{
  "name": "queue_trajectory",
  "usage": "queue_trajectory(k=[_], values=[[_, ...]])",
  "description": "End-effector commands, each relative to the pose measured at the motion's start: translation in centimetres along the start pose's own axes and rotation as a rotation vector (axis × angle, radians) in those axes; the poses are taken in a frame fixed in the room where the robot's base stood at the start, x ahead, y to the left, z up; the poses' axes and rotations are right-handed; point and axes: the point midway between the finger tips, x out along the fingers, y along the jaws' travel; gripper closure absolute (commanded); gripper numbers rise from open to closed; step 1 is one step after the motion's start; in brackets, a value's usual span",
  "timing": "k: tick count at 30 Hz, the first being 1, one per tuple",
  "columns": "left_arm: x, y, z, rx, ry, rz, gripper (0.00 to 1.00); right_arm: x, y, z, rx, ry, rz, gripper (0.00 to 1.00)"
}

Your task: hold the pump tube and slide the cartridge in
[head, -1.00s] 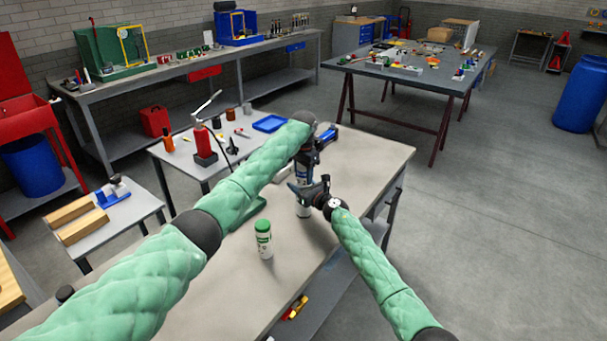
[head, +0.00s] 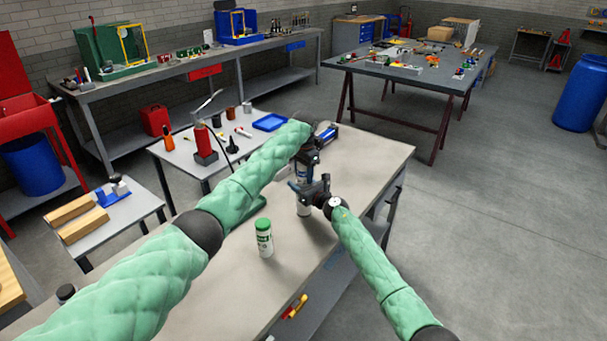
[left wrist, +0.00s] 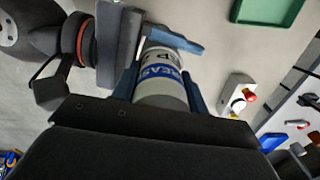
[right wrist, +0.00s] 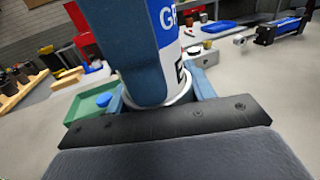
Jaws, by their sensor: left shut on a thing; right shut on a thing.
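The cartridge (left wrist: 160,85), a white cylinder with a blue GREASE label, is between the blue fingers of my left gripper (left wrist: 160,90), which is shut on it. Its label also shows in the right wrist view (right wrist: 168,18). My right gripper (right wrist: 158,95) is shut lower down, around a pale rimmed part (right wrist: 180,97) that I take for the pump tube. The join between cartridge and tube is hidden by the fingers.
A green-capped white bottle (head: 264,238) stands on the bench in front of the grippers. A black and blue tool (right wrist: 280,30) lies on the bench behind them. A green tray (right wrist: 92,108) is nearby, mostly hidden by my left arm in the head view. The bench's right side is clear.

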Motion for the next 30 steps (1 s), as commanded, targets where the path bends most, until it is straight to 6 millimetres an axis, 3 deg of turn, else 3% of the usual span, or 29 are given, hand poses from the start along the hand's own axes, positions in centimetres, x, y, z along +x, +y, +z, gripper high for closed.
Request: queue_trajectory(k=[3,4,7,23,30], values=[[0.6,-0.1,0.2,-0.003,-0.004,0.000,0.86,0.1,0.2,0.2,-0.001,-0.003,0.003,0.88],[0.6,-0.1,0.2,-0.003,-0.004,0.000,0.50,0.1,0.2,0.2,-0.001,-0.003,0.004,0.88],[0.7,0.0,0.2,-0.003,-0.005,0.001,0.31,0.1,0.2,0.2,-0.001,-0.004,0.004,0.88],[0.9,0.4,0.1,0.002,-0.009,0.007,0.31,0.2,0.2,0.5,-0.001,-0.007,0.004,0.88],[-1.9,0.2,0.1,0.001,-0.005,0.003,0.31,0.2,0.2,0.5,-0.001,-0.006,0.003,0.88]])
